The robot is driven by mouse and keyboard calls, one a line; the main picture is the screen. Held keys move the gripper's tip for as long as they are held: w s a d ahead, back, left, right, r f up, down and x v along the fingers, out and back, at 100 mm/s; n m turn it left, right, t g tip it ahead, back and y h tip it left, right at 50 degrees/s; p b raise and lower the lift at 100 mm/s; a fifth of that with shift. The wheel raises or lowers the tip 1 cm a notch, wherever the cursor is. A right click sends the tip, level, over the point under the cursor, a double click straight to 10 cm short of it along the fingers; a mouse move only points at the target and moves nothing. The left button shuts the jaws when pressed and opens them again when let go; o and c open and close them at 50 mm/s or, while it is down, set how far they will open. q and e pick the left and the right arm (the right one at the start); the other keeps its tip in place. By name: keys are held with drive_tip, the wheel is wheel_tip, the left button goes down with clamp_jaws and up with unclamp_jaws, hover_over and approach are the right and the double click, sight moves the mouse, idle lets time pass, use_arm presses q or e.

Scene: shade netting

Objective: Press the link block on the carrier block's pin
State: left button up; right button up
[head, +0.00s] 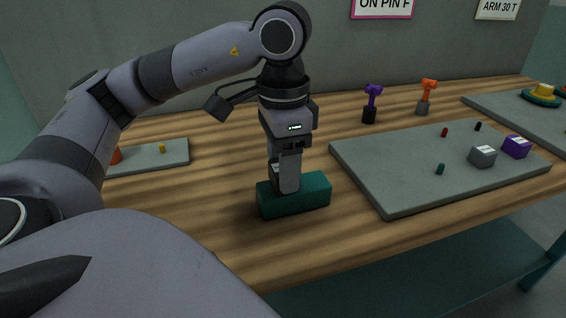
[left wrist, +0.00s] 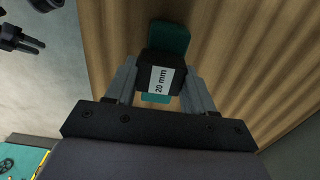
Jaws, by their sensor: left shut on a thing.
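My left gripper (head: 285,188) is shut on a small black block (left wrist: 160,76) with a white "20 mm" label, seen between the fingers in the left wrist view. A long teal block (head: 312,195) lies on the wooden table right under the fingers. In the left wrist view the teal block (left wrist: 168,36) shows beyond the black block on two sides. The black block covers the teal block's middle, so no pin shows there. I cannot tell whether the two blocks touch. In the head view the fingers hide the black block.
A grey board (head: 400,190) on the right bears a grey block (head: 483,156), a purple block (head: 516,148) and small pegs. Purple (head: 371,103) and orange (head: 426,97) upright items stand behind it. Another board (head: 140,164) lies left. The table's front edge is close.

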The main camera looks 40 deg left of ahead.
use_arm(q)
drive_tip(key=shift+f+b, duration=0.5)
drive_tip(key=shift+f, duration=0.15)
use_arm(e)
drive_tip(key=shift+f, duration=0.6)
use_arm(q)
drive_tip(key=o, duration=1.5)
drive_tip(key=shift+c, duration=0.2)
wheel_tip(320, 180, up, 7)
drive_tip(key=p, duration=0.2)
drive_tip(key=shift+r+p, duration=0.15)
drive_tip(key=shift+p, duration=0.25)
use_arm(e)
drive_tip(key=r, duration=0.3)
drive_tip(key=a+r, duration=0.1)
drive_tip(key=r, duration=0.1)
drive_tip(key=shift+w+a, duration=0.1)
drive_tip(key=shift+w, duration=0.25)
use_arm(q)
drive_tip(key=shift+r, duration=0.1)
use_arm(e)
drive_tip(key=shift+r, duration=0.1)
